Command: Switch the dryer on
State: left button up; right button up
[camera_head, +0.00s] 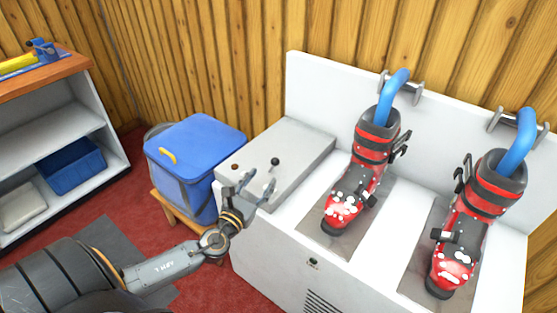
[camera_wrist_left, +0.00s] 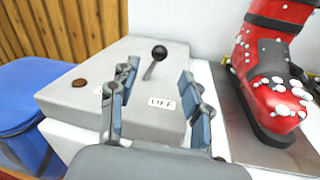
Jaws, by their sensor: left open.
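The dryer (camera_head: 270,258) is a white unit with a tall back panel. On its left end sits a grey control box (camera_head: 301,148) with a black ball-topped lever (camera_head: 275,162) and a small brown round part (camera_head: 235,167). In the left wrist view the lever (camera_wrist_left: 154,62) leans toward the upper right, and a label reading OFF (camera_wrist_left: 162,103) is on the box in front of it. My left gripper (camera_head: 256,187) is open and empty. Its fingers (camera_wrist_left: 155,95) are over the near part of the box, on either side of the label, with the lever beyond them. My right gripper is not in view.
Two red ski boots (camera_head: 367,165) (camera_head: 470,220) with white specks stand on the dryer, blue tubes (camera_head: 391,90) entering their tops. A blue cooler bag (camera_head: 196,150) sits on a wooden stool left of the control box. A white shelf (camera_head: 45,113) holding a blue bin (camera_head: 70,167) stands far left.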

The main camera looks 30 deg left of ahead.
aim_at(273, 164)
pick_arm(q)
jog(key=w, duration=0.6)
jog(key=w+a, duration=0.1)
jog(key=w, duration=0.2)
jog(key=shift+w, duration=0.3)
grip_shut()
